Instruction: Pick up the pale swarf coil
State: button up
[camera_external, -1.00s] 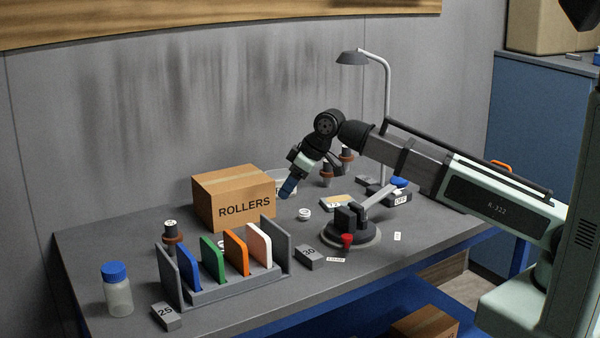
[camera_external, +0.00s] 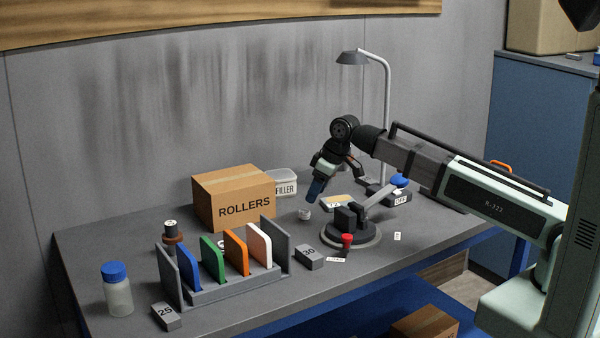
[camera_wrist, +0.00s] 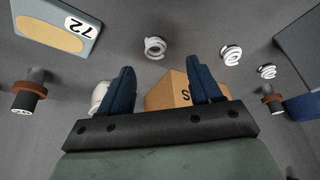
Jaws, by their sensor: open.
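Three pale, whitish swarf coils show in the wrist view: one at the upper middle (camera_wrist: 155,47), one right of it (camera_wrist: 231,55) and one farther right (camera_wrist: 267,71). In the external view, a small pale coil (camera_external: 305,214) lies on the table right of the ROLLERS box. My gripper (camera_external: 315,196) hangs tilted just above and right of that coil. Its two blue fingers (camera_wrist: 160,63) are apart with nothing held between them.
The ROLLERS box (camera_external: 235,200) and FILLER tub (camera_external: 285,183) stand behind. A rack with coloured plates (camera_external: 280,247) is at front left. A round-based fixture (camera_external: 365,240) with a red knob stands close right of my gripper. The block marked 30 (camera_external: 310,258) lies in front.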

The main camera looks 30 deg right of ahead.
aim_at(305, 210)
jog(key=shift+x, duration=1.2)
jog(key=shift+w+x, duration=0.2)
jog(key=shift+x, duration=1.1)
jog(key=shift+w+x, duration=0.25)
jog(key=shift+x, duration=1.05)
jog(key=shift+d+r, duration=0.1)
jog(key=shift+d, duration=0.1)
jog(key=c, duration=1.1)
jog(key=shift+r, duration=0.1)
